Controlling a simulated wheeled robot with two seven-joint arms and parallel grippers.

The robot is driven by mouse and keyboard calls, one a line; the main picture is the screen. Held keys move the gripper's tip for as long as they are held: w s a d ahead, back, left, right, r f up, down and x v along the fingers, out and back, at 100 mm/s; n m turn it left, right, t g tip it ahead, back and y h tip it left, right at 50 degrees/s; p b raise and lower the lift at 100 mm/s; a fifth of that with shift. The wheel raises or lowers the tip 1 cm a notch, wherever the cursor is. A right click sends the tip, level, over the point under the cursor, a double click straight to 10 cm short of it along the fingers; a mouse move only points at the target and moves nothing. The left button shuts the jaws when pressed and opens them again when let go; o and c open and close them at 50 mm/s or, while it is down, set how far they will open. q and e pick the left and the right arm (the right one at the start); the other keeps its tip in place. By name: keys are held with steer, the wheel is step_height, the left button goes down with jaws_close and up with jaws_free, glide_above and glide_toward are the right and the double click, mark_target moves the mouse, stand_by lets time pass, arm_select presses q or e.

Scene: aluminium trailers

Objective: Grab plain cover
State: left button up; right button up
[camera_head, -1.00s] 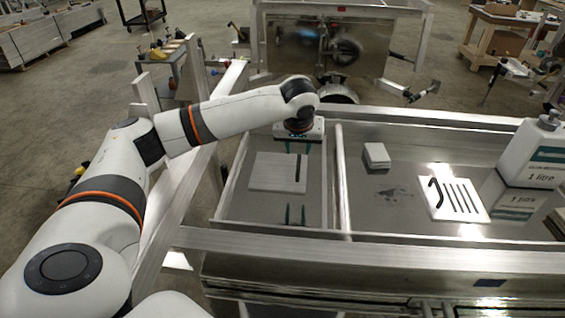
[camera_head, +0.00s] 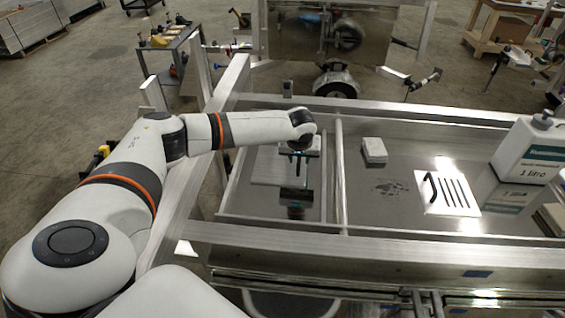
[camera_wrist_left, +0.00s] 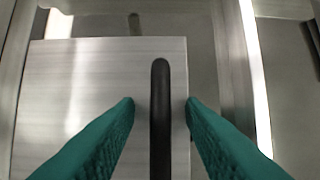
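The plain cover (camera_head: 268,168) is a flat pale metal plate with a black bar handle. It lies in the left bay of the trailer. In the left wrist view the plate (camera_wrist_left: 70,95) fills the left and middle, and its black handle (camera_wrist_left: 160,115) stands between the two teal fingers. My left gripper (camera_wrist_left: 161,104) is open, with one finger on each side of the handle and a gap on both sides. In the head view my left gripper (camera_head: 301,157) is over the handle side of the plate and partly hides it. My right gripper is not in view.
A slotted cover (camera_head: 434,205) with a black handle lies in the right bay, beside a white bottle (camera_head: 530,148) and a small white block (camera_head: 374,151). A metal divider (camera_head: 341,180) separates the bays. The front rail (camera_head: 400,254) borders the trailer.

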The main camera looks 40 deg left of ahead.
arm_select(q)
jaws_close()
steer(key=shift+r, duration=0.15)
